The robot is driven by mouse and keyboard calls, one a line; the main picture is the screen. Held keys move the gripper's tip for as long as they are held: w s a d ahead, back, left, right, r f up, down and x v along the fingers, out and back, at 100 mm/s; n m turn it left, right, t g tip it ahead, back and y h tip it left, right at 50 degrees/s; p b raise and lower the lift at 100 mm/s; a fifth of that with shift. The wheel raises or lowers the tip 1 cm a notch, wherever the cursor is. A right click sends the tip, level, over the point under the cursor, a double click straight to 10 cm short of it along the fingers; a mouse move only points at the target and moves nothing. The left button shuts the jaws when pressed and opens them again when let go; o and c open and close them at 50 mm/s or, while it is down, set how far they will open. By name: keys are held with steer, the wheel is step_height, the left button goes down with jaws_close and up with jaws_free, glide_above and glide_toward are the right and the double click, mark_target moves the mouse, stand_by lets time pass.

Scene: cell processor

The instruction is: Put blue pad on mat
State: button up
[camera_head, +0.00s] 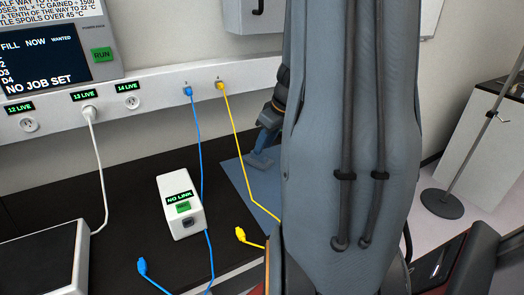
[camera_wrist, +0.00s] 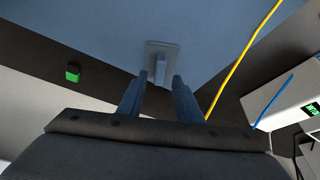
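The blue pad (camera_wrist: 164,47) is a grey-blue plate with an upright stem. In the wrist view it lies flat on the blue mat (camera_wrist: 215,35). The pad also shows in the head view (camera_head: 259,163), on the upper part of the mat (camera_head: 262,190), which my arm partly hides. My gripper (camera_wrist: 159,78) is open, its two fingers on either side of the pad's stem with gaps between. In the head view my gripper (camera_head: 264,143) is just above the pad, and its fingers are hard to make out.
A yellow cable (camera_head: 236,145) crosses the mat. A blue cable (camera_head: 200,150) hangs beside the white NO LINK box (camera_head: 184,218). Loose blue (camera_head: 142,266) and yellow (camera_head: 240,234) plugs lie on the dark bench. A socket strip (camera_head: 150,92) runs along the wall.

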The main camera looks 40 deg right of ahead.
steer(key=b+v, duration=0.1)
steer(key=v, duration=0.7)
steer(key=shift+r, duration=0.2)
stand_by(0.3)
